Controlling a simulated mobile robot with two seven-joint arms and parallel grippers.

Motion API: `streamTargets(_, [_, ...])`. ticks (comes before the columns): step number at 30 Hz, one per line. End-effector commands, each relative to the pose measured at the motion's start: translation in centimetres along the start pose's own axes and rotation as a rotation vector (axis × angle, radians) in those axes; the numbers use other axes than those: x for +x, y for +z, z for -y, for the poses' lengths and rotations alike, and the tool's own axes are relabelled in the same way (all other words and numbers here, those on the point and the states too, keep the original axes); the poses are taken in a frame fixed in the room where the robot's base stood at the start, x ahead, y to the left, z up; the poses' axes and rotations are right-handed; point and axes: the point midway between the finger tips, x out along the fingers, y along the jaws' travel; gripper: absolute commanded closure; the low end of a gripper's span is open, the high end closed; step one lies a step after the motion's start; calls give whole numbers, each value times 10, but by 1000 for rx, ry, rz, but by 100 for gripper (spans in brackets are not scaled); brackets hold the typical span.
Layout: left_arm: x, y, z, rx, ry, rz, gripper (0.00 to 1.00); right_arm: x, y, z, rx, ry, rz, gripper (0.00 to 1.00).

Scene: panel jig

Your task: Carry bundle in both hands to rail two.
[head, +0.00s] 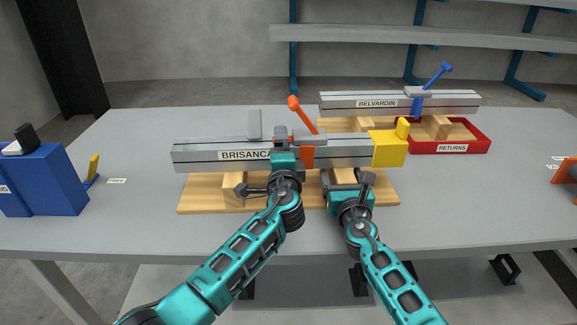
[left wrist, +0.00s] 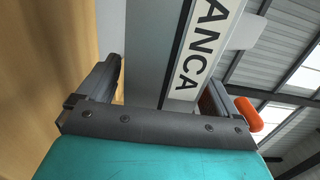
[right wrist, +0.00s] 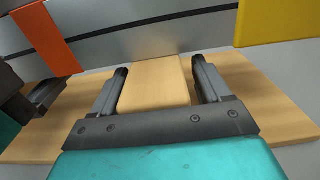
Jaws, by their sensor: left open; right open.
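A grey rail labelled BRISANCA (head: 210,155) lies across wooden blocks on a wooden base (head: 195,202). An orange lever clamp (head: 307,155) and a yellow end piece (head: 389,150) are on it. A second rail labelled BELVARDIN (head: 340,104), with a blue lever clamp (head: 418,105), stands behind. Neither is marked rail two, and I cannot tell which parts form the bundle. My left gripper (left wrist: 158,85) is open, its fingers on either side of the front rail. My right gripper (right wrist: 160,78) is open below that rail, its fingers on either side of a wooden block (right wrist: 153,82).
A red RETURNS tray (head: 450,147) sits at the back right. A blue box (head: 45,185) and a small yellow-and-blue piece (head: 93,168) are at the left. An orange object (head: 566,171) is at the right edge. The grey table (head: 480,195) is clear at front right.

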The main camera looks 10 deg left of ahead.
Motion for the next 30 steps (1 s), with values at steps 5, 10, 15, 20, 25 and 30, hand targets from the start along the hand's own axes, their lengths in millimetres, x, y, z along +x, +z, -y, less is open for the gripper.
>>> streamTargets(5, [0,0,0,0,0,0,6,0,0,0,-1,0,0,23])
streamTargets(10, [0,0,0,0,0,0,23,0,0,0,-1,0,0,40])
streamTargets(15, [0,0,0,0,0,0,39,0,0,0,-1,0,0,56])
streamTargets(20, [0,0,0,0,0,0,54,0,0,0,-1,0,0,71])
streamTargets(25, [0,0,0,0,1,0,71,0,0,0,-1,-1,0,88])
streamTargets(30, [0,0,0,0,1,0,87,0,0,0,-1,-1,0,100])
